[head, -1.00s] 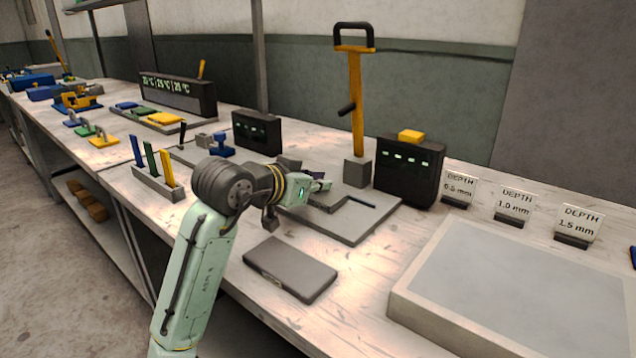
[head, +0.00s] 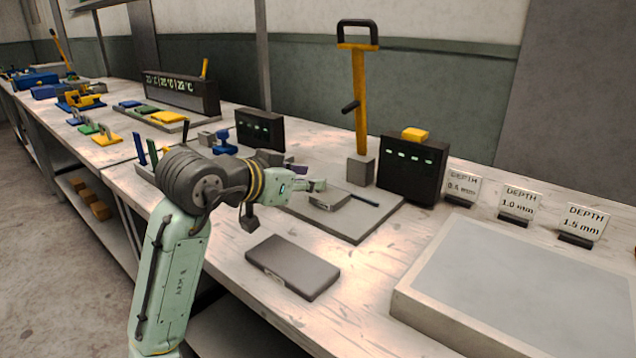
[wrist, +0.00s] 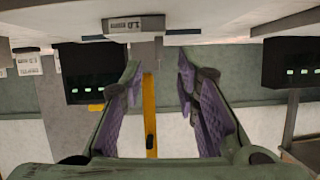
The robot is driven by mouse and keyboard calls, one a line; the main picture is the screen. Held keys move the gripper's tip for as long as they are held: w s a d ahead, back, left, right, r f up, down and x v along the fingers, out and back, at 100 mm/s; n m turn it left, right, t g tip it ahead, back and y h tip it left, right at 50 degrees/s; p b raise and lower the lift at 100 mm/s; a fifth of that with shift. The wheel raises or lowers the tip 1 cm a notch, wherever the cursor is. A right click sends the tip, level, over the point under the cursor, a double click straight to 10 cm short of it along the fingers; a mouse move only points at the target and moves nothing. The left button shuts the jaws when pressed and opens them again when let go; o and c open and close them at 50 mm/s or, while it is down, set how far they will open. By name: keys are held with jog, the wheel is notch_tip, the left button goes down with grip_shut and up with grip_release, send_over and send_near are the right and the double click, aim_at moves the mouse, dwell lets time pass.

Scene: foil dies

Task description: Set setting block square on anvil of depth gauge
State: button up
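A small grey block (head: 328,200), which looks like the setting block, sits on the flat grey base plate (head: 350,231) of a gauge stand. In the wrist view, which is upside down, a labelled grey block (wrist: 133,25) lies ahead of the fingers. A yellow post (head: 358,105) with a black handle rises from a grey cube (head: 360,170) at the plate's back. My gripper (head: 318,185) is above and just left of the block. In the wrist view its purple-padded fingers (wrist: 160,85) are apart with nothing between them. I cannot pick out the anvil or judge squareness.
A dark readout (head: 411,168) stands right of the post. A thin dark rod (head: 364,200) lies beside the block. A flat grey case (head: 290,267) lies in front. A pale-rimmed tray (head: 445,325) and DEPTH signs (head: 519,203) are at right. Bare bench shows around the case.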

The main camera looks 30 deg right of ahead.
jog(key=v, duration=0.6)
jog(key=shift+s+a+r, duration=0.1)
jog(key=shift+s+a, duration=0.05)
jog(key=shift+a, duration=0.05)
